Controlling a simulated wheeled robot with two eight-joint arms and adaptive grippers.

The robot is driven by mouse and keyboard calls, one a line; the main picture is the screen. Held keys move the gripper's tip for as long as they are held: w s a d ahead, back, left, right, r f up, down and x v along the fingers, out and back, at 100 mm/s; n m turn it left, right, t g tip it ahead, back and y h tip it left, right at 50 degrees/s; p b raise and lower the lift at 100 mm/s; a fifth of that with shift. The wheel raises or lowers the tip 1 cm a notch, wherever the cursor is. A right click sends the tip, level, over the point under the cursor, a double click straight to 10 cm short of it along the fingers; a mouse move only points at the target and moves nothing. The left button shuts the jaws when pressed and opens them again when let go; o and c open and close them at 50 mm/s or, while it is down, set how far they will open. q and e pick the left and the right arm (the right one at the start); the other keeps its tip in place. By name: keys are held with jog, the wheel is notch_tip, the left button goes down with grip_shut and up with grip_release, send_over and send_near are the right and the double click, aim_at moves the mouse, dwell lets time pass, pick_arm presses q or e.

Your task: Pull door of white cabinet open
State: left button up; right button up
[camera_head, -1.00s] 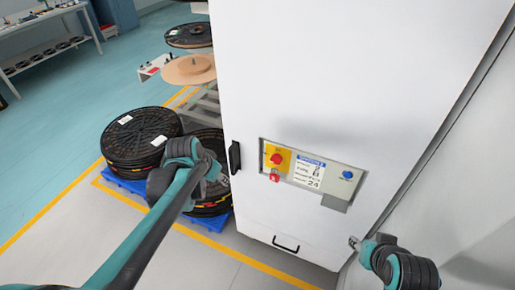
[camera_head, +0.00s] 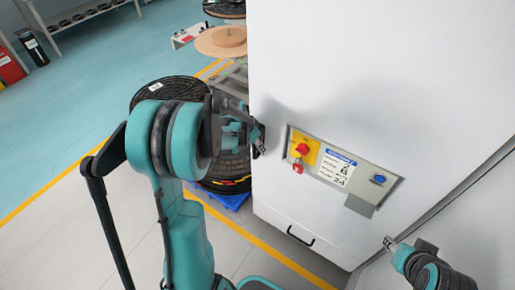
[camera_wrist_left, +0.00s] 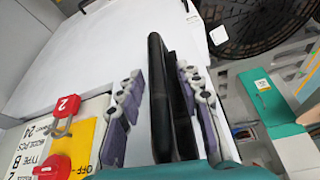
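The white cabinet (camera_head: 400,80) stands on the right in the head view with its door closed. Its black upright handle (camera_wrist_left: 160,95) is at the door's left edge. In the head view the handle is mostly hidden by my left gripper (camera_head: 258,142). In the left wrist view, my left gripper (camera_wrist_left: 163,112) has one finger on each side of the handle. The fingers are apart, with a visible gap on the side towards the panel. My right gripper (camera_head: 390,243) is low by the cabinet's right side, away from the handle; its fingers are too small to judge.
A control panel (camera_head: 343,172) with a red knob, a red padlock and a blue button is on the door. A black loop handle (camera_head: 300,238) sits lower down. Black reels (camera_head: 160,92) are stacked left of the cabinet. The floor at left is clear.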

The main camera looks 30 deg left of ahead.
pick_arm(q)
jog(key=shift+w+f, duration=0.15)
jog(key=shift+f, duration=0.15)
grip_shut()
dwell(0.3)
